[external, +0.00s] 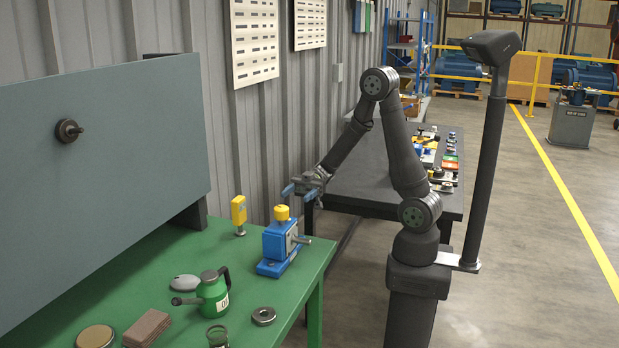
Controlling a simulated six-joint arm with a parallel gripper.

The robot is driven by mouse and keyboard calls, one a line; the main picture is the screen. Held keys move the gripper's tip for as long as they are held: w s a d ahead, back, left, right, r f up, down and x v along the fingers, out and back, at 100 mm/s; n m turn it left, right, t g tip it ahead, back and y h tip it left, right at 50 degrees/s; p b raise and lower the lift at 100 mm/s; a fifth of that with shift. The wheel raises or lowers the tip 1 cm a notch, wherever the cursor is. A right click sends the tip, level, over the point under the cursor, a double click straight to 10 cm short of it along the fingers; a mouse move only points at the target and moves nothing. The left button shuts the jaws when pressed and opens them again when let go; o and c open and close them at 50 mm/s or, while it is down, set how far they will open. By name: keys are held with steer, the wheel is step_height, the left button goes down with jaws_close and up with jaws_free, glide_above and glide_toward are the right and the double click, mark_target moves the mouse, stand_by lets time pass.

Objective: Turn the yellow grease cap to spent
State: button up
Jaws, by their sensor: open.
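A yellow cap (282,212) sits on top of a blue pump-like block (276,247) near the right end of the green bench. Another yellow piece (239,211), upright on a small metal foot, stands to its left. Which of the two is the grease cap, and any marking for spent, I cannot make out. My gripper (290,190) is open and empty, in the air just above and right of the yellow cap, apart from it as far as this view shows.
On the green bench (150,262) stand a green oil can (213,293), a metal ring (263,316), a glass jar (217,337), a brown block (147,328) and a round tin (95,337). A grey panel (100,190) rises behind. A dark table (370,180) with parts stands beyond my arm.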

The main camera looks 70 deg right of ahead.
mark_target(275, 208)
steer(key=a, duration=0.8)
steer(key=w+a, duration=0.1)
steer(key=a, duration=0.3)
steer(key=shift+a, duration=0.2)
steer(key=c, duration=1)
steer(key=shift+m+t, duration=0.3)
steer(key=shift+t, duration=0.2)
steer(key=m+t, duration=0.1)
steer(key=t, duration=0.1)
steer(key=m+t+h, duration=0.2)
steer(key=t, duration=0.1)
steer(key=shift+w+m+t, duration=0.25)
steer(key=shift+m+t, duration=0.05)
steer(key=shift+m, duration=0.1)
steer(key=shift+w+d+m+t+h, duration=0.1)
steer(key=shift+m+t+h, duration=0.7)
steer(key=shift+t, duration=0.15)
steer(key=shift+w+d+m+t+h, duration=0.15)
steer(key=shift+m+t+h, duration=0.5)
steer(key=shift+m+t, duration=0.2)
steer(key=shift+w+d+m+t+h, duration=0.1)
steer(key=shift+m+t+h, duration=0.65)
steer(key=shift+t, duration=0.25)
steer(key=shift+h, duration=0.3)
